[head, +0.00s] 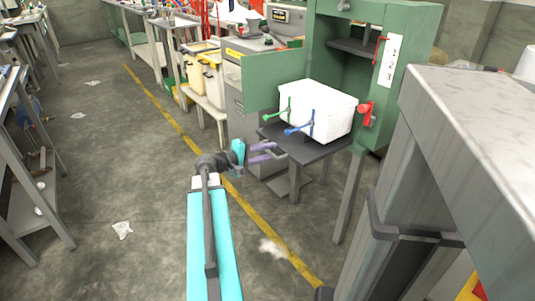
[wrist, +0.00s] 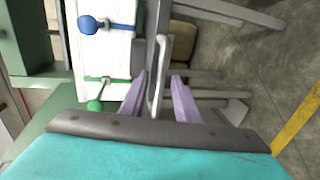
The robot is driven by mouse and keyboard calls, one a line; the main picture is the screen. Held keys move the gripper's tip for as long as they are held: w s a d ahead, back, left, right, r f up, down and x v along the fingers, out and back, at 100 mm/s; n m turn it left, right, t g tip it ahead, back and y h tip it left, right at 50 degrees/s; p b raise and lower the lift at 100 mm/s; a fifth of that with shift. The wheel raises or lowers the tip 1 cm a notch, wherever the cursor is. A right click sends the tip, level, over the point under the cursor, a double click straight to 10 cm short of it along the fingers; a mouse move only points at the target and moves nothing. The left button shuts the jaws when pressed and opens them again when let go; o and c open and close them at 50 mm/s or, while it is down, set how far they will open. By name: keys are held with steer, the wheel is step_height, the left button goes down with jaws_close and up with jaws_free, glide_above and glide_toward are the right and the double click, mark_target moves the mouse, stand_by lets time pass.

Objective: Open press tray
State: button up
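The green press (head: 400,50) stands at the upper right in the head view. Its dark grey tray (head: 318,150) sticks out at the front, with a white box (head: 320,112) on top. A grey bar handle (wrist: 163,60) on the tray side shows in the wrist view. My gripper (head: 268,151) has purple fingers and is at the tray's front left. In the wrist view my gripper (wrist: 159,76) is open, its fingers apart on either side of the handle. I cannot tell whether either finger touches it.
The box has a green lever (head: 279,116) and a blue lever (head: 299,129). A red lever (head: 367,113) is on the press. A grey cabinet (head: 240,100) stands behind my gripper. A grey table (head: 480,85) fills the right. The floor (head: 110,170) at left is mostly clear.

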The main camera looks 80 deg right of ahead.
steer(key=p+v, duration=0.2)
steer(key=v, duration=1.1)
steer(key=shift+w+a+r, duration=0.1)
steer(key=shift+w, duration=0.05)
